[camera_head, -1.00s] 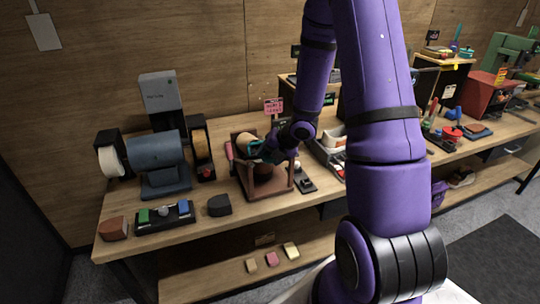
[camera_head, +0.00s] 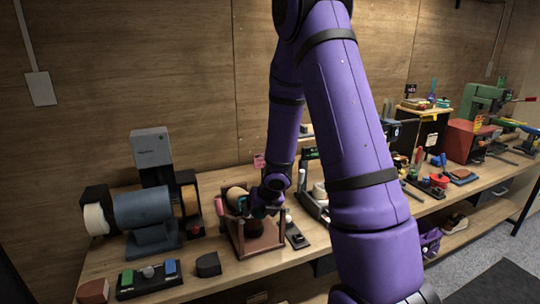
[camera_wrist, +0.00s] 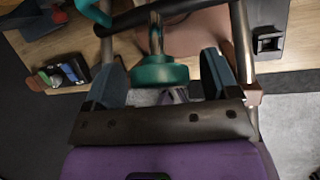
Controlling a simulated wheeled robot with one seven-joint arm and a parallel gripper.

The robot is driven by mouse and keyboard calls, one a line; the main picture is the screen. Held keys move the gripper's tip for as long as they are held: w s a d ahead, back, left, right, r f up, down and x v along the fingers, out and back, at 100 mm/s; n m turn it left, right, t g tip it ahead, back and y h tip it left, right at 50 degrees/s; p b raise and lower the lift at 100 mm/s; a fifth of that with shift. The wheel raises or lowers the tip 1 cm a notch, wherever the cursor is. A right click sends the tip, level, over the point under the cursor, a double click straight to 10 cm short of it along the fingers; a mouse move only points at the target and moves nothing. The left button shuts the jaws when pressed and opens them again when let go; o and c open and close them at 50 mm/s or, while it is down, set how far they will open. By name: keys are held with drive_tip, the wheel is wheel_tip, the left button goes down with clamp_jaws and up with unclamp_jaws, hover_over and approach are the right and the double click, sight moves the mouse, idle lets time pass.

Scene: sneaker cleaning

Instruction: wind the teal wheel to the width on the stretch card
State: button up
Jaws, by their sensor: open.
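The teal wheel (camera_wrist: 160,76) sits on a metal threaded rod in the wrist view. My open gripper (camera_wrist: 163,80) has one finger on each side of it, and a gap shows at each side. The wheel belongs to a brown wooden stretcher frame (camera_head: 258,246) on the bench, with a tan rounded form (camera_head: 236,194) at its top. In the head view my gripper (camera_head: 250,207) is at the frame and hides most of the wheel. A small pink card (camera_head: 259,160) stands behind the frame; its writing is unreadable and partly hidden by my arm.
A dark crossbar (camera_wrist: 150,16) and side posts (camera_wrist: 241,45) surround the wheel closely. A blue buffing machine (camera_head: 148,208) stands left of the frame. A tray with green and blue blocks (camera_head: 148,277) lies at the front left. A small dark device (camera_head: 297,236) sits right of the frame.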

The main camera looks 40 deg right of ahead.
drive_tip(key=shift+a+n+h, duration=0.1)
drive_tip(key=shift+n+h, duration=0.5)
drive_tip(key=shift+n, duration=0.2)
drive_tip(key=shift+g, duration=0.4)
